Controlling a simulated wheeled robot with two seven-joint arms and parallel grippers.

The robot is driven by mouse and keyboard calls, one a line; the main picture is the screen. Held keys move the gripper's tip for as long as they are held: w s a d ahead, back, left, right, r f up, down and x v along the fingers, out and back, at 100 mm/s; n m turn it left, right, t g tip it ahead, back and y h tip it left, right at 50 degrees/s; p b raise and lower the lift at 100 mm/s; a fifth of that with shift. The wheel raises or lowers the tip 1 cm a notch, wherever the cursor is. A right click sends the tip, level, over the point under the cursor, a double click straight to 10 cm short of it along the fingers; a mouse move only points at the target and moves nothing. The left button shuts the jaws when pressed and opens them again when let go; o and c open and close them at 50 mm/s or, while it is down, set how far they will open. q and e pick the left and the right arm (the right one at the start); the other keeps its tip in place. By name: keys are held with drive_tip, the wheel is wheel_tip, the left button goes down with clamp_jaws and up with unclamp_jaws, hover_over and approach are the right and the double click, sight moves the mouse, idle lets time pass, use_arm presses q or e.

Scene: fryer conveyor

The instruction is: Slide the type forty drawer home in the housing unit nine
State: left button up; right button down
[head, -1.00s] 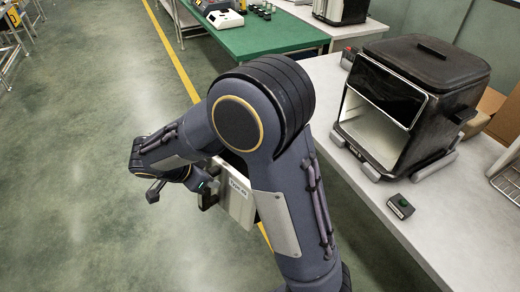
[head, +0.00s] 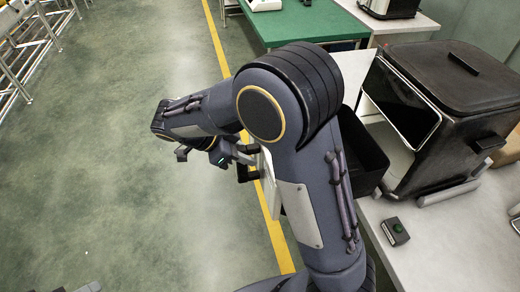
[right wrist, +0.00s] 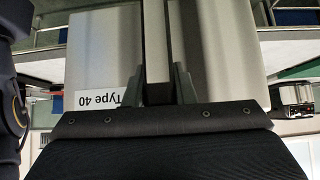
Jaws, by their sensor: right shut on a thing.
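The type forty drawer has a pale front panel (head: 268,185) and a black box body (head: 362,152); my right arm hides its middle in the head view. Its front, labelled "Type 40" (right wrist: 98,99), fills much of the right wrist view. My right gripper (head: 245,165) is shut on the drawer's upright handle (right wrist: 156,45). The housing (head: 455,110) is a black cabinet with a lid and dark glossy panel, right of the drawer. The black body is level with its lower opening, at the bench edge; I cannot tell whether its end is inside. My left gripper is out of view.
The housing stands on a pale bench (head: 400,270). A small box with a green button (head: 396,231) lies in front of it. A green table (head: 300,22) stands behind.

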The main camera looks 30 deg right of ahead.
sight(260, 154)
drive_tip(key=shift+d, duration=0.45)
drive_tip(key=shift+s+d+f, duration=0.15)
drive_tip(key=shift+s+d, duration=0.05)
drive_tip(key=shift+d, duration=0.55)
drive_tip(key=shift+s+d+f, duration=0.15)
drive_tip(key=shift+s+d, duration=0.05)
drive_tip(key=shift+d, duration=0.55)
drive_tip(key=shift+a+f+b, duration=0.15)
drive_tip(key=shift+b, duration=0.55)
drive_tip(key=s+d+b, duration=0.2)
drive_tip(key=d, duration=0.9)
drive_tip(key=shift+s, duration=0.3)
idle(1.1)
drive_tip(key=shift+a+b, duration=0.1)
drive_tip(key=shift+b, duration=0.2)
idle(0.7)
idle(0.5)
